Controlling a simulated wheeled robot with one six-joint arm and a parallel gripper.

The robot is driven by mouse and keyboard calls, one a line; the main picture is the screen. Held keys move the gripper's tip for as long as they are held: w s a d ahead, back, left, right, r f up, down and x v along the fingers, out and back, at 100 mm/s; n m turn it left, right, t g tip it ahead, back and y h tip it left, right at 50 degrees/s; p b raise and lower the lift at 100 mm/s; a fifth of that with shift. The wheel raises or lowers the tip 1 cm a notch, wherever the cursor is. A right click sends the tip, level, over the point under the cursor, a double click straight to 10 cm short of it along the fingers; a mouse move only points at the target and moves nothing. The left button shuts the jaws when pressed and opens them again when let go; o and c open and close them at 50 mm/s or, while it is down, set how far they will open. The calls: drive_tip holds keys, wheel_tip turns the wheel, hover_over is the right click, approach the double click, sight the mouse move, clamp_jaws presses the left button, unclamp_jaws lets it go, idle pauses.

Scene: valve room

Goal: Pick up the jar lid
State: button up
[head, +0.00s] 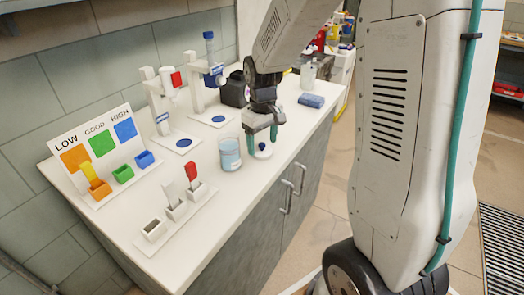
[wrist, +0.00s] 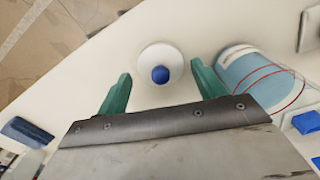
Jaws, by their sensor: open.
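The jar lid is a white disc (wrist: 160,58) with a round blue knob; it lies on the counter near the front edge. In the head view the lid (head: 263,153) shows low between my fingers, partly covered by them. My gripper (head: 262,137) points down over it. In the wrist view my gripper (wrist: 160,88) has its two green fingers apart, one on each side of the lid, with nothing between them touching the knob. A glass jar (head: 230,153) with blue content stands just left of the lid; the jar also shows in the wrist view (wrist: 262,80).
A blue block (head: 311,101) and a white bottle (head: 308,75) stand farther back on the counter (head: 240,200). Two white stands (head: 165,110) are behind the jar. A slotted rack with a red-topped piece (head: 191,172) and a LOW/GOOD/HIGH board (head: 97,137) are at left.

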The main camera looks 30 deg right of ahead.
wheel_tip(320, 180, down, 2)
drive_tip(key=c, duration=0.8)
drive_tip(key=shift+r, duration=0.15)
